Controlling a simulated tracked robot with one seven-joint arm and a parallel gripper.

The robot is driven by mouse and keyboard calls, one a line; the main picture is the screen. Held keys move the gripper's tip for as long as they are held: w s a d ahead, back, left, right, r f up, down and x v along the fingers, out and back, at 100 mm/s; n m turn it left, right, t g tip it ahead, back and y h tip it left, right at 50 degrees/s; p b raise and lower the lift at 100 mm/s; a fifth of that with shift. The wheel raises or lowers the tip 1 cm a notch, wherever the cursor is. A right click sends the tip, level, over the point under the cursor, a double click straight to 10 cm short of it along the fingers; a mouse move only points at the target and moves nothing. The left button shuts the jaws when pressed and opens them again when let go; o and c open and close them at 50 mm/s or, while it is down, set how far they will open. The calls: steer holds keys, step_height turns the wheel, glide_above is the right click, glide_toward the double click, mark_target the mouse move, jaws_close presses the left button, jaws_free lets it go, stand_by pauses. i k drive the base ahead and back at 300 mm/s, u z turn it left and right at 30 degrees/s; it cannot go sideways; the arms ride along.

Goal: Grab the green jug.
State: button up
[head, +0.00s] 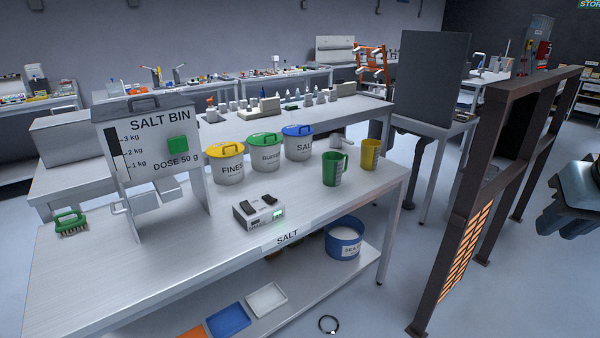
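The green jug (333,168) stands upright on the metal bench (345,200), right of the middle in the head view.
Behind and left of the jug are yellow- (227,163), green- (265,152) and blue-lidded tubs (298,143). A small scale (258,212) sits to the left front, and the salt bin (152,140) further left. A brown frame (478,180) stands right of the bench.

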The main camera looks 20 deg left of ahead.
mark_target(332, 161)
steer(key=u, duration=1.2)
steer(key=i, duration=1.5)
